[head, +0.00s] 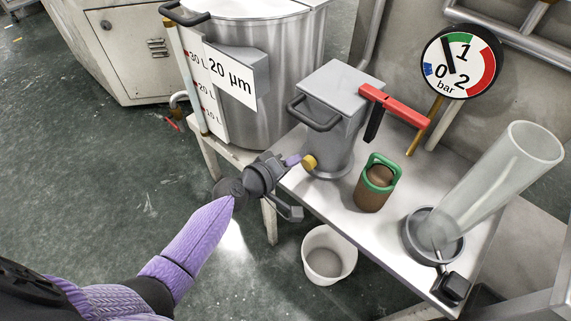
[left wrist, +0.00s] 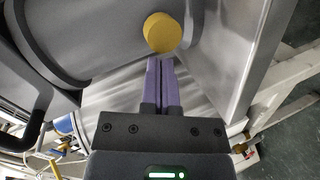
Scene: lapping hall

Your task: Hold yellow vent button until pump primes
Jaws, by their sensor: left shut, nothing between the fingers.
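The yellow vent button (head: 309,161) sticks out low on the left side of the grey pump (head: 331,110), which stands on the bench. In the left wrist view the button (left wrist: 162,32) is a round yellow disc just beyond the fingertips. My left gripper (head: 296,160) is shut and empty, its purple fingers pointing at the button. In the left wrist view the gripper (left wrist: 161,62) shows its fingertips at the lower edge of the button. I cannot tell whether they touch it. A pressure gauge (head: 472,62) stands behind, its needle between 0 and 1 bar. My right gripper is not in view.
A steel tank (head: 285,75) marked 20 µm stands left of the pump. A red handle (head: 395,105), a green-topped brown container (head: 372,190) and a clear cylinder (head: 500,180) are to the right. A white bucket (head: 325,272) stands on the floor below the bench.

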